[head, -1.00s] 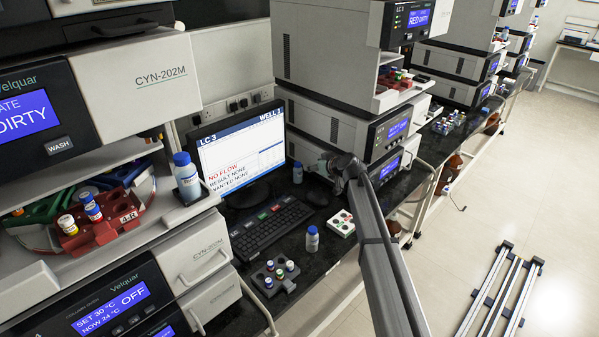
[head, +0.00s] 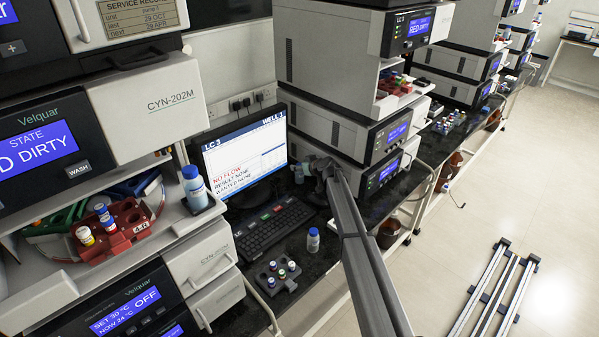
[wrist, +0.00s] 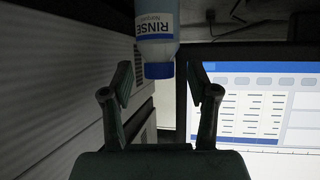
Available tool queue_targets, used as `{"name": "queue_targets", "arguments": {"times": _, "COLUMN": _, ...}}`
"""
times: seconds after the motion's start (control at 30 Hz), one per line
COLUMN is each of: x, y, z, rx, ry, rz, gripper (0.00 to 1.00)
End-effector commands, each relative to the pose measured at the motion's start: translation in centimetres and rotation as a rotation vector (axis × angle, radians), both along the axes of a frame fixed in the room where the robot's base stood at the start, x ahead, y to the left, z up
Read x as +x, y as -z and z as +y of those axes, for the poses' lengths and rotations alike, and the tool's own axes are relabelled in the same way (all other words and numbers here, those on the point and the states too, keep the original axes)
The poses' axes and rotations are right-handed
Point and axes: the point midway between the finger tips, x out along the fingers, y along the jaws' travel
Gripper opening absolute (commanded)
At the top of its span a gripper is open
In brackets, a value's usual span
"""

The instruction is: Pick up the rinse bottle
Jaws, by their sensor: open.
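The rinse bottle (wrist: 157,28), with a blue cap and a label reading RINSE, shows at the top middle of the wrist view, cap end down in the picture.
The monitor (head: 243,158) and keyboard (head: 272,226) are left of my gripper, the instrument stack (head: 345,128) right. Other blue-capped bottles stand on the left ledge (head: 195,190) and bench (head: 313,241). A dark vial rack (head: 275,280) sits at the bench front.

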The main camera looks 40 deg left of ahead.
Motion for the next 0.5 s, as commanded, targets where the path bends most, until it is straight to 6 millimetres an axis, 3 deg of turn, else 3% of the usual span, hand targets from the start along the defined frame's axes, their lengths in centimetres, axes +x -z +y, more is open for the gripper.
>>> {"name": "queue_targets", "arguments": {"times": 0.1, "x": 0.45, "y": 0.49, "z": 1.15, "rx": -0.001, "ry": 0.000, "rz": -0.001, "gripper": 0.59}}
{"name": "queue_targets", "arguments": {"times": 0.33, "x": 0.38, "y": 0.73, "z": 1.18, "rx": 0.000, "ry": 0.000, "rz": -0.001, "gripper": 0.59}}
{"name": "queue_targets", "arguments": {"times": 0.37, "x": 0.38, "y": 0.73, "z": 1.18, "rx": 0.000, "ry": 0.000, "rz": -0.001, "gripper": 0.56}}
{"name": "queue_targets", "arguments": {"times": 0.5, "x": 0.38, "y": 0.71, "z": 1.18, "rx": 0.000, "ry": 0.000, "rz": -0.001, "gripper": 0.08}}
